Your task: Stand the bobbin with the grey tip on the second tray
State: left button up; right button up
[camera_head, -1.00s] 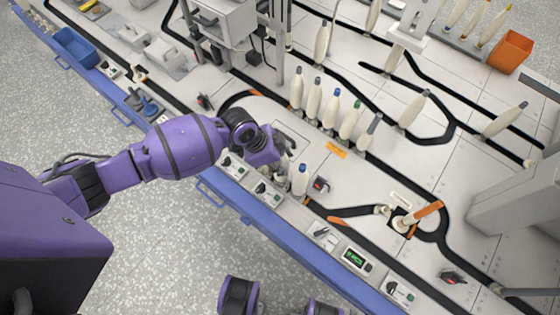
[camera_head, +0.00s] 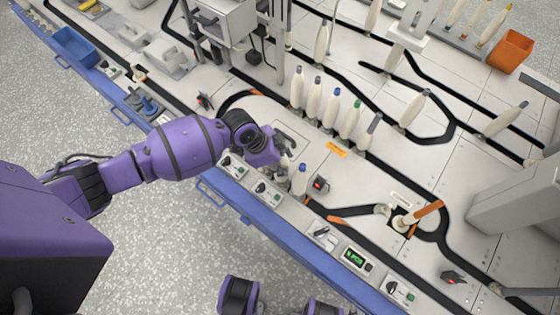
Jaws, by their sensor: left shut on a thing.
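My left gripper (camera_head: 283,148) is over the near side of the line, pointing down and shut on a pale bobbin (camera_head: 284,163). The gripper covers most of this bobbin, and I cannot make out its tip colour or whether its foot touches the surface. A blue-tipped bobbin (camera_head: 299,182) stands just to its right. Behind it is a row of several upright bobbins with grey, blue and green tips, including a dark-grey-tipped one (camera_head: 368,131) at the right end. I cannot tell which surface is the second tray.
A black track loops over the white table. An orange label (camera_head: 337,150) lies in front of the row. Two bobbins lean farther right (camera_head: 413,109), (camera_head: 504,121). Switch boxes (camera_head: 268,192) line the near blue edge. An orange bin (camera_head: 510,52) is at the back right.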

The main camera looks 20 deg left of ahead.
pick_arm(q)
jog(key=shift+f, duration=0.2)
pick_arm(e)
jog(key=shift+s+f, duration=0.15)
pick_arm(q)
jog(key=o, duration=0.9)
jog(key=shift+o, duration=0.2)
pick_arm(e)
jog(key=shift+s+d, duration=0.15)
jog(key=shift+s, duration=0.3)
pick_arm(q)
jog(key=p+v, duration=0.3)
jog(key=v, duration=0.1)
jog(key=shift+r+p, duration=0.2)
jog(key=shift+p, duration=0.15)
jog(key=w+p+v, duration=0.1)
jog(key=p+v, duration=0.5)
jog(key=shift+s+a+r, duration=0.15)
jog(key=shift+s+r, duration=0.15)
jog(key=shift+s, duration=0.25)
pick_arm(e)
jog(key=w+r+t, duration=0.1)
jog(key=w+r, duration=0.2)
jog(key=r, duration=0.5)
jog(key=shift+w+a+r, duration=0.25)
jog(key=shift+w+a, duration=0.05)
jog(key=shift+w, duration=0.1)
